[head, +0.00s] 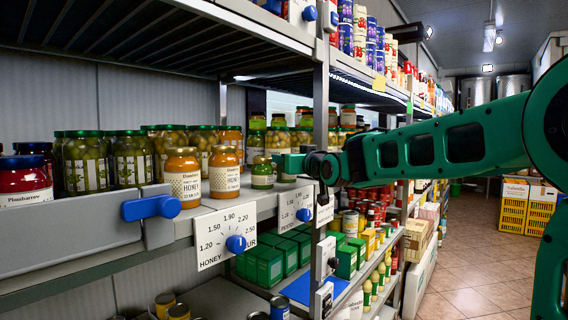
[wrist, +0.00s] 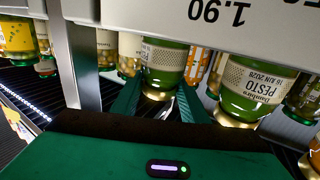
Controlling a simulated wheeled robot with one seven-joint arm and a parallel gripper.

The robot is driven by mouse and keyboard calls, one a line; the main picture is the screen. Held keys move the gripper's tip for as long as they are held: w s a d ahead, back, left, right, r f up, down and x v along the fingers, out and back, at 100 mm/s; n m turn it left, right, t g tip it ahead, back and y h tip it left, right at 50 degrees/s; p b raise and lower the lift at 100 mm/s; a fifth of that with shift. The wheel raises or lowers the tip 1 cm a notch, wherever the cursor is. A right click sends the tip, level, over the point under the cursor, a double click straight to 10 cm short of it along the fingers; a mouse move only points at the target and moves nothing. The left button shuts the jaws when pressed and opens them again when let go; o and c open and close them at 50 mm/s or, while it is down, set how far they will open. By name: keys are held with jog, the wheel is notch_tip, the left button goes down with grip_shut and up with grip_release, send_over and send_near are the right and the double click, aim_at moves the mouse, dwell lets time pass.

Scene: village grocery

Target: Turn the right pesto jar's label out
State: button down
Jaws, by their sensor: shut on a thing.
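The left pesto jar (head: 262,174), green with a gold-topped lid, stands on the shelf (head: 262,203) in the head view. In the upside-down wrist view this jar (wrist: 255,88) shows its cream PESTO label facing the camera. My gripper (head: 288,164) is beside it to the right, reaching in from the aisle. In the wrist view my gripper (wrist: 158,103) is shut on the right pesto jar (wrist: 168,58), a finger on each side. A strip of cream label shows on that jar; the price rail hides part of it. In the head view my gripper mostly hides it.
Honey jars (head: 224,172) stand left of the pesto, with olive jars (head: 132,160) further left. A price card with a blue knob (head: 236,243) and a blue-handled grey rail (head: 152,207) jut from the shelf edge. A metal post (head: 321,110) stands close to my gripper.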

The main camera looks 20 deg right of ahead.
jog(key=shift+f, duration=0.1)
jog(key=c, duration=1)
grip_release()
jog(key=s, duration=0.3)
jog(key=s+d, duration=0.1)
jog(key=s, duration=0.3)
jog(key=s+d, duration=0.1)
jog(key=s, duration=0.2)
jog(key=shift+s, duration=0.25)
